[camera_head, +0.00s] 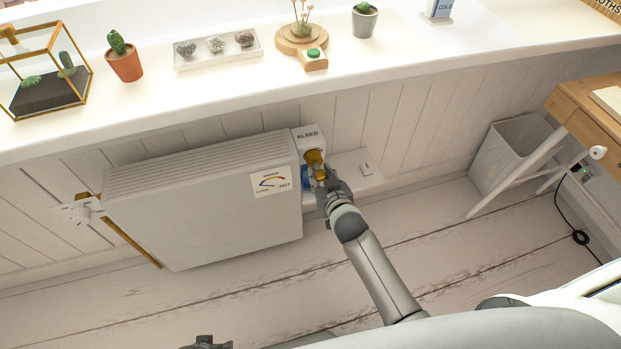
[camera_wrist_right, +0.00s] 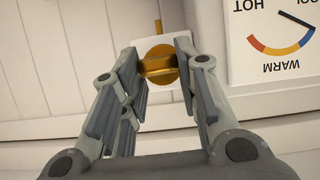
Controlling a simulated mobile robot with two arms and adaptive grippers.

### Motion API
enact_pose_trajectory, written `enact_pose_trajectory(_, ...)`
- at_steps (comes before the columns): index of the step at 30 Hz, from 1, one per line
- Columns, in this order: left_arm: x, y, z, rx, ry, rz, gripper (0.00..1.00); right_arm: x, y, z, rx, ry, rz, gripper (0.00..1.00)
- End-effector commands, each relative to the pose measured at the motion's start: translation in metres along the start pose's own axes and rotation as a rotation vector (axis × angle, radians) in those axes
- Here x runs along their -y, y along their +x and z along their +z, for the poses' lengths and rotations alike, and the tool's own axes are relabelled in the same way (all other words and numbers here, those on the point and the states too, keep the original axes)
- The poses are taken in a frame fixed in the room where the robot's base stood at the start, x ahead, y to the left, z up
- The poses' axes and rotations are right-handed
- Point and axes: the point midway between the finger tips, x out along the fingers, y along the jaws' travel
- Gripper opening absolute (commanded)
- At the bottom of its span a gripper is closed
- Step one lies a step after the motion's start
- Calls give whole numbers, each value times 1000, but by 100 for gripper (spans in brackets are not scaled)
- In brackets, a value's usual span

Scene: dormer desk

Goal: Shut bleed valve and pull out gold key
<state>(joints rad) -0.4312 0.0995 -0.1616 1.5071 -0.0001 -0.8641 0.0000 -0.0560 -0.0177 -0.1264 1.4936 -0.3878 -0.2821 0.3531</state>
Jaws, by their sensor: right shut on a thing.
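The gold key (camera_head: 314,157) sits at the bleed valve, on a white block (camera_head: 307,134) labelled BLEED at the right end of the white radiator (camera_head: 210,205). My right gripper (camera_head: 319,174) is at the key. In the right wrist view its fingers (camera_wrist_right: 160,68) are closed on the bar of the gold key (camera_wrist_right: 157,51), with a round gold face behind it. The arm hides part of the valve area, and I cannot tell how far the valve is turned. Only a dark tip of what looks like my left gripper (camera_head: 207,342) shows at the bottom edge.
A blue item (camera_head: 307,183) is partly hidden below the key. A low white ledge (camera_head: 345,167) holds a small white block. The windowsill (camera_head: 240,87) above carries plants and stones. A bin (camera_head: 510,150) and wooden desk (camera_head: 590,120) stand right. The floor in front is clear.

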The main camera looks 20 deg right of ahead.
Motion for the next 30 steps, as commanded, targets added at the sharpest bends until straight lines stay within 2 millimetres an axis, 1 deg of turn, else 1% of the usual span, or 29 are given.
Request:
enact_pose_trajectory(4, -1, 5, 8, 12, 1, 1, 54, 0, -4, 1, -1, 0, 0, 7)
enact_pose_trajectory(19, -3, 17, 24, 21, 4, 4, 54, 0, -16, 6, 1, -1, 0, 7)
enact_pose_trajectory(30, -2, 26, 32, 23, 6, 3, 54, 0, -25, 10, 0, -1, 0, 7)
